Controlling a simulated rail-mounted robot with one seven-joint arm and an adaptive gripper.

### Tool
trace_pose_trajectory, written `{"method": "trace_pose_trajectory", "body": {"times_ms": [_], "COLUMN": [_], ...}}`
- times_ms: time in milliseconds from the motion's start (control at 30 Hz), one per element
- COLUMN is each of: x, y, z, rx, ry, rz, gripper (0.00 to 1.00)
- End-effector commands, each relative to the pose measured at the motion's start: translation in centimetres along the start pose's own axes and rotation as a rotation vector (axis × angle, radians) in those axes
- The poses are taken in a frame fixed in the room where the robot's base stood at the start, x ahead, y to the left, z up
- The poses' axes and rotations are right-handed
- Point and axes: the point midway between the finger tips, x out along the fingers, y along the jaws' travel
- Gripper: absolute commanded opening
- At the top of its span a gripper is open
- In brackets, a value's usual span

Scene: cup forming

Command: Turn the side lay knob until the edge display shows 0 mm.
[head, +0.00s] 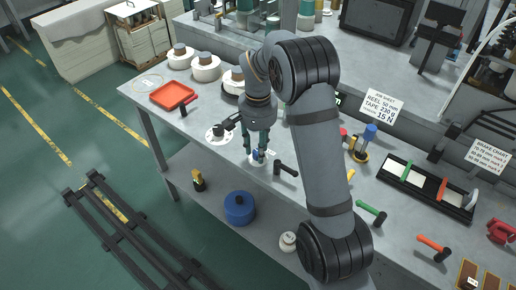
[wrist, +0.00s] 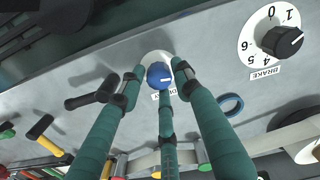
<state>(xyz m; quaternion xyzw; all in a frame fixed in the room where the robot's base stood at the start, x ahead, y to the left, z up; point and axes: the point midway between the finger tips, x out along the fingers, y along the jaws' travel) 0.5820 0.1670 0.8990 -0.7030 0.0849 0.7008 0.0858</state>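A blue knob (wrist: 159,76) with a white pointer mark sits on a white round plate on the bench's front part. Its label is mostly hidden behind a finger, so I cannot read it in full. The knob also shows in the head view (head: 256,154). My gripper (wrist: 160,78) has three green fingers pointing down around the knob. The left and right fingertips stand slightly apart from it; whether the middle one touches it I cannot tell. In the head view, a small dark display with green digits (head: 338,98) is mostly hidden by my arm and cannot be read.
A black brake dial (wrist: 282,41) on a numbered white plate is beside the knob. A black-handled lever (head: 285,169) stands close on the knob's other side. A blue ring (wrist: 230,104) lies nearby. An orange tray (head: 174,96) and white reels (head: 206,70) are at the bench's left.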

Motion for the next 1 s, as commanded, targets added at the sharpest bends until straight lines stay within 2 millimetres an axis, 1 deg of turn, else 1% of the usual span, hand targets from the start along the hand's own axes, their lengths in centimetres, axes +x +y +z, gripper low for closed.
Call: {"method": "trace_pose_trajectory", "body": {"times_ms": [33, 167, 433, 533, 667, 900, 1000], "x": [0.0, 0.1, 0.0, -0.6, -2.7, -7.8, -9.6], "y": [0.0, 0.0, 0.1, 0.0, 0.0, 0.0, 0.0], "z": [0.0, 0.1, 0.1, 0.0, -0.1, -0.1, -0.1], "rx": [0.0, 0.0, 0.0, 0.0, 0.001, 0.0, 0.0], "ry": [-0.001, -0.002, -0.002, 0.0, 0.003, 0.002, 0.001], "rz": [0.0, 0.001, 0.001, 0.0, -0.002, -0.002, -0.001], "gripper": [0.38, 0.45, 0.45, 0.45, 0.45, 0.45, 0.45]}}
